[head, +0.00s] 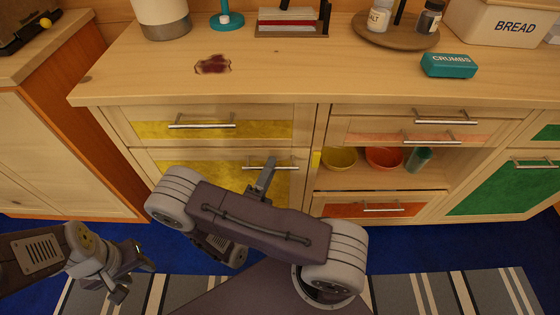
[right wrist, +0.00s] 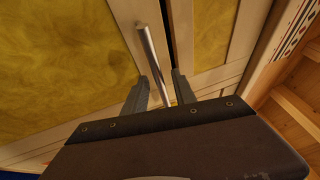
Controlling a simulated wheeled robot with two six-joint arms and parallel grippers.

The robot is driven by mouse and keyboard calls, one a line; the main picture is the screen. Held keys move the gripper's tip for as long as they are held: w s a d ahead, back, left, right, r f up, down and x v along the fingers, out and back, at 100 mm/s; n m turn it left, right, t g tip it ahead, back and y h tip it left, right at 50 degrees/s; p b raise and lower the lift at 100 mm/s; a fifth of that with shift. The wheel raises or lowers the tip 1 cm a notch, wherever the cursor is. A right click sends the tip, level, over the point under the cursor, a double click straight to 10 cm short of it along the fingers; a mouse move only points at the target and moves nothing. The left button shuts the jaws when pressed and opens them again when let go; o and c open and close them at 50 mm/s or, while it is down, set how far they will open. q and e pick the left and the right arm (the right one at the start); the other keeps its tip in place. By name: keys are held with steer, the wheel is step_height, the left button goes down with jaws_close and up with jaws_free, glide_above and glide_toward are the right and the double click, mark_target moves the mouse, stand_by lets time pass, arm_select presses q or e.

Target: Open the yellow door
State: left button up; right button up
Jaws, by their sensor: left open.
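The yellow door (head: 180,164) is the lower yellow-panelled front of the wooden cabinet, below a yellow drawer (head: 250,131). It looks shut; my right arm hides much of it. Its metal bar handle (head: 288,163) is near its top edge. My right gripper (head: 265,178) is at this handle. In the right wrist view the handle (right wrist: 152,62) runs between the two spread fingers of the right gripper (right wrist: 159,92), with gaps on both sides. The door's yellow panel (right wrist: 60,65) fills the left. My left gripper (head: 130,278) is open and empty, low at the left.
Right of the door is an open shelf with a yellow bowl (head: 340,159), an orange bowl (head: 384,158) and a green bottle (head: 418,159). A green door (head: 510,190) is at the far right. A striped rug (head: 450,292) lies on the blue floor.

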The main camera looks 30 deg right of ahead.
steer(key=shift+w+d, duration=0.15)
steer(key=shift+d, duration=0.05)
steer(key=shift+r, duration=0.1)
jaws_close()
stand_by(1.2)
